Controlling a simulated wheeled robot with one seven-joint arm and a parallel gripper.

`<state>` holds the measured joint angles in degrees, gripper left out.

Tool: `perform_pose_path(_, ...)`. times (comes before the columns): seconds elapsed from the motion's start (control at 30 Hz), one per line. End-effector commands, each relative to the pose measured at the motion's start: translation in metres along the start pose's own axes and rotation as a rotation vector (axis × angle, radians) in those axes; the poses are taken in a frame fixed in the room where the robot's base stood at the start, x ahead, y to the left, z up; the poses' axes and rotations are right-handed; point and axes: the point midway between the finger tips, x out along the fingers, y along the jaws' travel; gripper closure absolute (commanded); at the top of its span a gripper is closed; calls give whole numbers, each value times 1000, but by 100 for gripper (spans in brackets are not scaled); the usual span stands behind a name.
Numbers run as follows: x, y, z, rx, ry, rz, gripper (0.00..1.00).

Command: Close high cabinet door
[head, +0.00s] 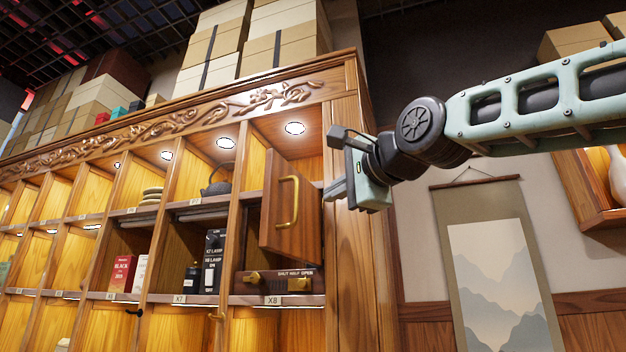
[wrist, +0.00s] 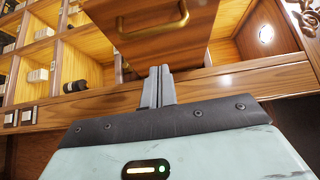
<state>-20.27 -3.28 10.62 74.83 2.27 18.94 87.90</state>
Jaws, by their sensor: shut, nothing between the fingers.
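The high cabinet door (head: 283,225) is a small wooden panel with a brass handle (head: 288,202). It stands ajar, swung out from its compartment above the X8 label in the tall wooden cabinet (head: 352,220). My gripper (head: 334,190) is just right of the door, in front of the cabinet's right end post.
A wooden drawer box (head: 280,281) sits under the door. Neighbouring compartments hold a teapot (head: 219,180), dark boxes (head: 213,262) and a red box (head: 121,274). Boxes (head: 285,38) are stacked on the cabinet top. A hanging scroll (head: 495,270) is on the right wall.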

Motion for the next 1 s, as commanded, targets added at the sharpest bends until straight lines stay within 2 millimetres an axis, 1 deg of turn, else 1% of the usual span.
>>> perform_pose_path(0.03, 9, -4, 3, -1, -3, 3, 100)
perform_pose_path(0.2, 20, -2, 17, -2, -3, 2, 100)
perform_pose_path(0.4, 29, 0, 25, -2, -1, 2, 100)
perform_pose_path(1.0, 33, 1, 30, -1, -1, 1, 100)
